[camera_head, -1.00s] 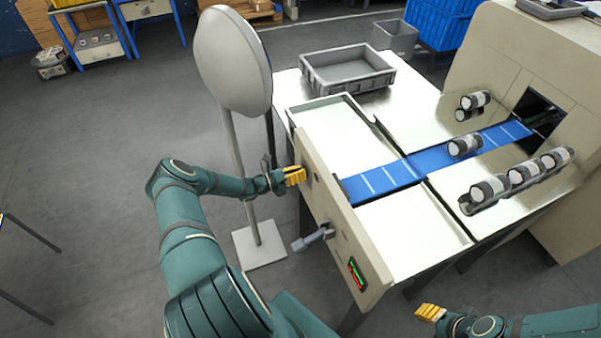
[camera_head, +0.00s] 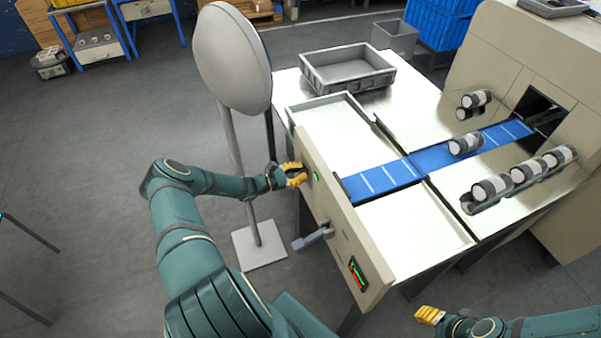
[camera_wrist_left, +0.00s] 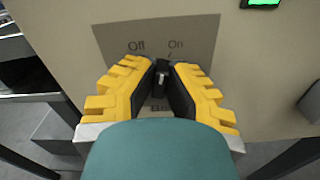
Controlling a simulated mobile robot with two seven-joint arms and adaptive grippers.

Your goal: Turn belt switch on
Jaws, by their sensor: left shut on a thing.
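The belt switch (camera_wrist_left: 163,72) is a small black knob on a grey label plate (camera_wrist_left: 120,35) marked "Off" at left and "On" at right. My left gripper (camera_wrist_left: 163,82) is shut on the knob, with a yellow finger on each side. Its lower part is hidden by the fingers. In the head view my left gripper (camera_head: 298,175) is at the upper left part of the beige panel (camera_head: 345,235). A lit green indicator (camera_head: 316,177) is beside it; it also shows in the wrist view (camera_wrist_left: 263,3). My right gripper (camera_head: 430,314) is low at right, away from the panel.
A grey lever handle (camera_head: 313,238) sticks out of the panel, with a red and green display (camera_head: 357,274) below it. A blue belt (camera_head: 385,179) carries a roll (camera_head: 465,144) behind the panel.

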